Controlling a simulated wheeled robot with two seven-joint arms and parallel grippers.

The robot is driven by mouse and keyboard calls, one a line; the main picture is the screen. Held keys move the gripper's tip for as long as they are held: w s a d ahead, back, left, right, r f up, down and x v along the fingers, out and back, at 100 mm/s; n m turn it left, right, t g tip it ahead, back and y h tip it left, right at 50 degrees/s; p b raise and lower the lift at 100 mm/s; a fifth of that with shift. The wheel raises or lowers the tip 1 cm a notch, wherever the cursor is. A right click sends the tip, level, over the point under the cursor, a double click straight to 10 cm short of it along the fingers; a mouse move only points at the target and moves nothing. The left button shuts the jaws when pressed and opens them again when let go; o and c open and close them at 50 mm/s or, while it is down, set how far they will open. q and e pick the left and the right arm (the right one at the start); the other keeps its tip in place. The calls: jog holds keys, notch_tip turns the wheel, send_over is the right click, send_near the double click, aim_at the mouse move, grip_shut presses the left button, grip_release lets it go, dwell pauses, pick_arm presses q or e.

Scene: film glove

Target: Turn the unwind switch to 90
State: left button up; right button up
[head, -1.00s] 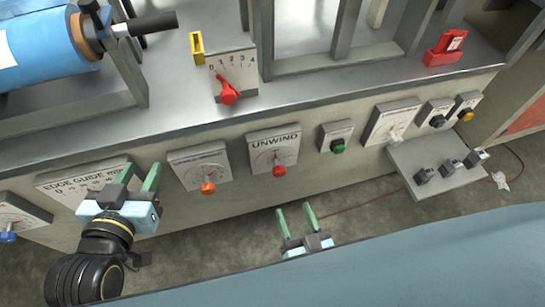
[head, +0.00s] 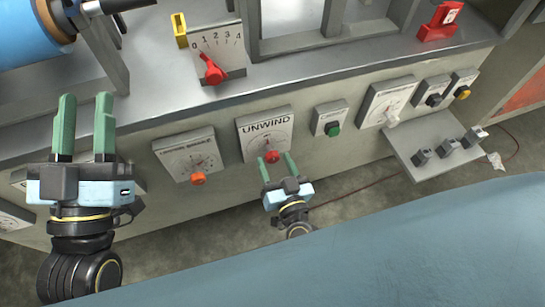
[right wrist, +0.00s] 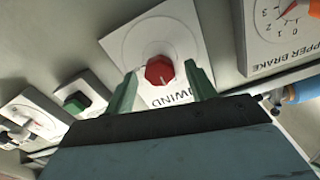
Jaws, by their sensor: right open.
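The unwind switch is a red knob (head: 271,157) on a pale plate (head: 266,127) marked UNWIND, on the front of the machine. In the right wrist view the red knob (right wrist: 159,70) lies between and beyond the fingertips. My right gripper (head: 276,157) is open, with one green finger to each side of the knob as seen; I cannot tell whether they touch it. The right gripper also shows in the right wrist view (right wrist: 160,85). My left gripper (head: 84,125) is open and empty, raised in front of the machine at the left.
An orange-knob plate (head: 190,155) is left of the unwind plate, and a green button box (head: 331,119) is right of it. A lever plate (head: 218,52) stands above. A small shelf with switches (head: 438,152) juts out at the right.

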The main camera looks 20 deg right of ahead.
pick_arm(q)
jog(key=shift+s+a+r+t+b, duration=0.1)
jog(key=shift+s+r+t+b, duration=0.3)
jog(key=shift+t, duration=0.2)
pick_arm(e)
jog(key=shift+w, duration=1.3)
jog(key=shift+c, duration=0.3)
jog(key=c, duration=0.9)
pick_arm(q)
jog(key=shift+w, duration=0.1)
